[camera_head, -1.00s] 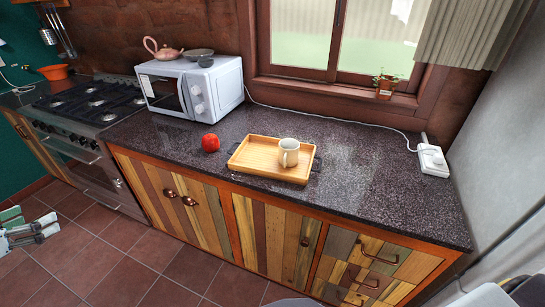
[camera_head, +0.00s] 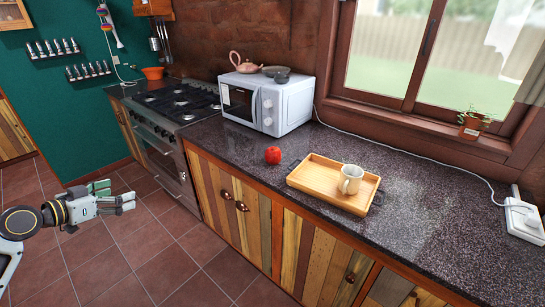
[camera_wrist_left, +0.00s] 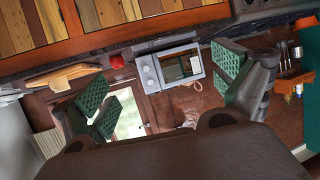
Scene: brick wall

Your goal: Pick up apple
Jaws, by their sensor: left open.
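A red apple (camera_head: 273,155) sits on the dark speckled countertop (camera_head: 245,145), between the white microwave and the wooden tray. It also shows small in the left wrist view (camera_wrist_left: 117,62), where the picture is upside down. My left gripper (camera_head: 128,196) is at the left of the head view, over the floor in front of the stove and well apart from the apple. It is open and empty. Its green-padded fingers stand wide apart in the left wrist view (camera_wrist_left: 168,82). My right gripper is in neither view.
A wooden tray (camera_head: 308,184) holding a cream mug (camera_head: 350,179) stands just right of the apple. A white microwave (camera_head: 268,102) with a teapot (camera_head: 243,62) on top stands behind it. The counter's front edge and cabinets (camera_head: 240,205) lie between gripper and apple. The floor is clear.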

